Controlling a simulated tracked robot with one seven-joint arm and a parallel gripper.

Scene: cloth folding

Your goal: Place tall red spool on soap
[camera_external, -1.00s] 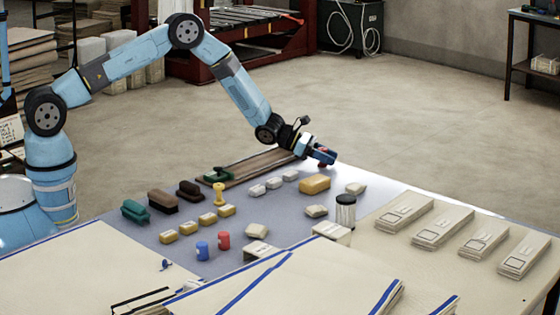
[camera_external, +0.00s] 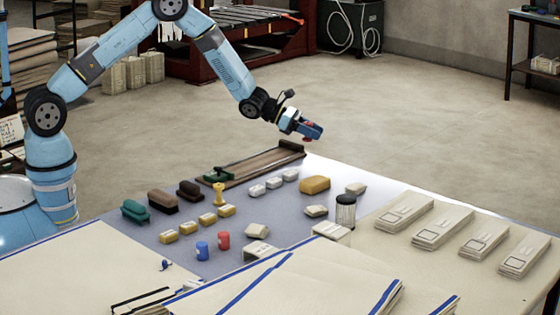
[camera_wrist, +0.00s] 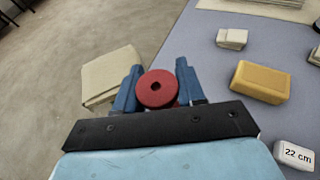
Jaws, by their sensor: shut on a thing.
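My gripper (camera_external: 312,131) is raised above the far edge of the table in the external view. In the wrist view its two blue fingers (camera_wrist: 157,90) are shut on a red spool (camera_wrist: 157,88), whose round end with a dark centre hole faces the camera. Only a little red shows at the gripper in the external view. A yellow-orange block (camera_external: 314,184), soap-like in shape, lies on the table below; it also shows at the right of the wrist view (camera_wrist: 260,82). Pale blocks (camera_external: 316,211) lie near it. I cannot tell for certain which is the soap.
A long board (camera_external: 255,164) lies along the far edge. A jar (camera_external: 345,210), yellow spool (camera_external: 219,193), short red piece (camera_external: 223,240), blue piece (camera_external: 202,250) and brushes (camera_external: 163,201) stand on the table. Folded cloths (camera_external: 443,226) lie right. The air around my gripper is clear.

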